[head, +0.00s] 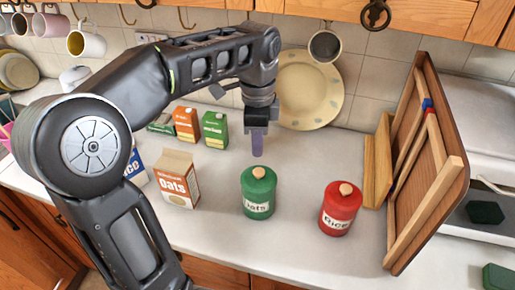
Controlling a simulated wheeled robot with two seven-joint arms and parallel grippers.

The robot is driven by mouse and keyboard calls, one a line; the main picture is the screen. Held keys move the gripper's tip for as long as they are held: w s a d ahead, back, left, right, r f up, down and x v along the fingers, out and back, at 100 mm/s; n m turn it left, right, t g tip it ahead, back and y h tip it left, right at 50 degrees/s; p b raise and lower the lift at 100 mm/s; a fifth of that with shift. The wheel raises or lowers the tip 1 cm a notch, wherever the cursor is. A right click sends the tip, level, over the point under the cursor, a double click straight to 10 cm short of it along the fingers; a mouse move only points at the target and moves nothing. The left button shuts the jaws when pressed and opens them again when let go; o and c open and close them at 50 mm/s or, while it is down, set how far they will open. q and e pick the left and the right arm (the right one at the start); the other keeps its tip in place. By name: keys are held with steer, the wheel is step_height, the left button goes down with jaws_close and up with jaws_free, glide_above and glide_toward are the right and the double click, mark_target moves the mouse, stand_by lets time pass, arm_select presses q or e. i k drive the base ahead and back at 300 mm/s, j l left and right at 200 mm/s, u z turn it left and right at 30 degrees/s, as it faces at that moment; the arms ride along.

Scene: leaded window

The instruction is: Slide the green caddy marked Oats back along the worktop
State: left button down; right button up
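The green caddy marked Oats (258,203) stands upright on the worktop (296,228), near its front edge, with a wooden knob on its lid. My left gripper (257,153) points down, just above the caddy's lid in the picture, and a small gap shows between its tips and the knob. Its fingers overlap in this view, so I cannot tell whether they are open or shut. My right gripper is not in view.
A red Rice caddy (340,210) stands to the right. A carton of oats (178,180) stands to the left. An orange box (187,124), a green box (215,130) and a leaning plate (308,92) are behind. Wooden boards (428,170) stand at right.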

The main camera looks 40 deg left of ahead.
mark_target(256, 207)
steer(key=k, duration=1)
